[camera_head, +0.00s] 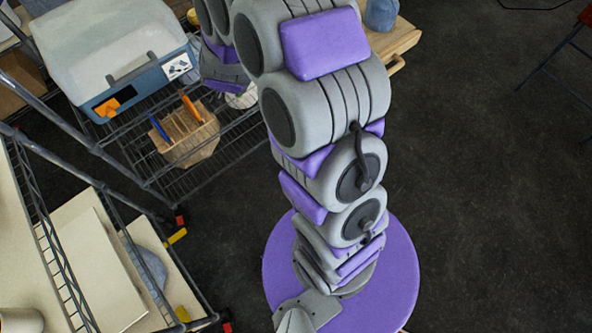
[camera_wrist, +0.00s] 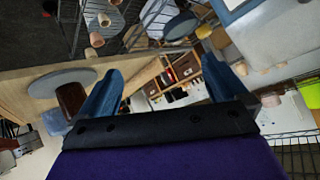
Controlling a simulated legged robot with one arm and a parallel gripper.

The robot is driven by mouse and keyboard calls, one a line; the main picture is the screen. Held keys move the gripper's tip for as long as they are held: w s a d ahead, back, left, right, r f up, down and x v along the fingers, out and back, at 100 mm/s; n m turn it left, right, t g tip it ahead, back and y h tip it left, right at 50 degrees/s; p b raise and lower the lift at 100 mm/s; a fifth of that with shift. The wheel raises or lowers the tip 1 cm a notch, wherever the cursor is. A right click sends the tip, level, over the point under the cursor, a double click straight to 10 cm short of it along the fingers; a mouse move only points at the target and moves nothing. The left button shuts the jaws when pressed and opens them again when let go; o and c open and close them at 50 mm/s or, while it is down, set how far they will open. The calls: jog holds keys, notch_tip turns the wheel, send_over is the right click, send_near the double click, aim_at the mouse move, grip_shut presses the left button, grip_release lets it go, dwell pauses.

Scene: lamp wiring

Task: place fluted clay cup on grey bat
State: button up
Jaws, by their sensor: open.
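My gripper (camera_wrist: 161,66) shows in the wrist view with its two blue fingers spread and nothing between them. A flat grey disc (camera_wrist: 58,82), which looks like the grey bat, lies on a tan surface left of the fingers. A dark brown cup-like thing (camera_wrist: 70,100) overlaps the disc's edge; I cannot tell whether it touches it. Several small clay-coloured pieces (camera_wrist: 97,40) show at the upper left. Fluting is too small to make out, so I cannot tell which piece is the fluted clay cup. The head view shows my arm but not my gripper.
In the head view, a wire rack (camera_head: 120,142) at left holds a blue-and-white box (camera_head: 115,55) and a wooden tool block (camera_head: 185,135). A wooden table (camera_head: 398,42) stands at the top, partly behind my arm.

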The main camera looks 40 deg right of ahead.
jog(key=s+a+r+n+g+y, duration=0.2)
jog(key=s+a+r+n+y, duration=0.15)
jog(key=s+a, duration=0.35)
jog(key=s+a+r+n+g+y, duration=0.25)
jog(key=s+a+r, duration=0.2)
jog(key=s, duration=0.35)
jog(key=s+d+r+n+g+h, duration=0.1)
jog(key=s+d+r+g, duration=0.1)
jog(key=s, duration=1.1)
jog(key=s+d+r+n+g+h, duration=0.1)
jog(key=s+g, duration=0.4)
jog(key=s, duration=0.9)
jog(key=shift+s+d+r+n, duration=0.3)
jog(key=shift+d+r+n, duration=0.1)
jog(key=shift+d, duration=0.3)
jog(key=shift+f, duration=0.1)
jog(key=shift+c, duration=0.5)
